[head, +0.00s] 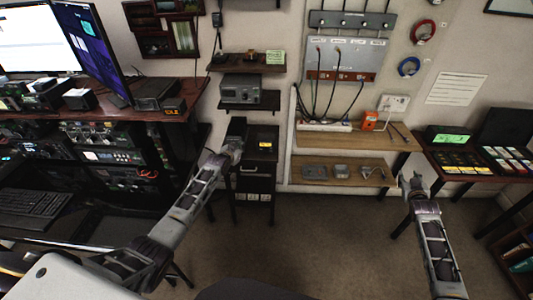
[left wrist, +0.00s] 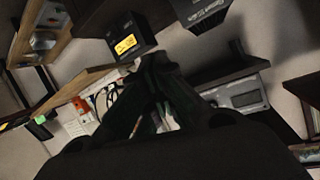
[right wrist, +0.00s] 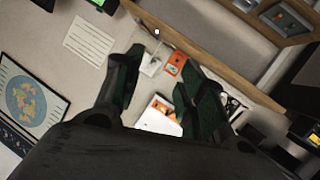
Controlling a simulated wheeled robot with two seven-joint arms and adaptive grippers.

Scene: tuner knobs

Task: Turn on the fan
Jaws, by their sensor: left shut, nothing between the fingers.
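I cannot make out a fan for certain in any view. My left gripper (head: 237,132) is shut and empty. It is in front of the small dark cabinet (head: 256,171) below the wall shelves. In the left wrist view its fingers (left wrist: 153,66) meet, close to a black box with a lit orange display (left wrist: 126,43). A dark box with lettering (left wrist: 203,14) is partly cut off at the top of that view. My right gripper (head: 415,180) is open and empty, in front of the right end of the wooden shelves. Its fingers stand apart in the right wrist view (right wrist: 160,82).
A grey radio-like unit (head: 240,89) sits on a wall shelf. Wooden shelves (head: 350,139) hold a power strip (head: 324,126) and an orange box (head: 369,121). Monitors (head: 92,50) and a desk with equipment stand left. A side table (head: 465,160) stands right. The floor between is clear.

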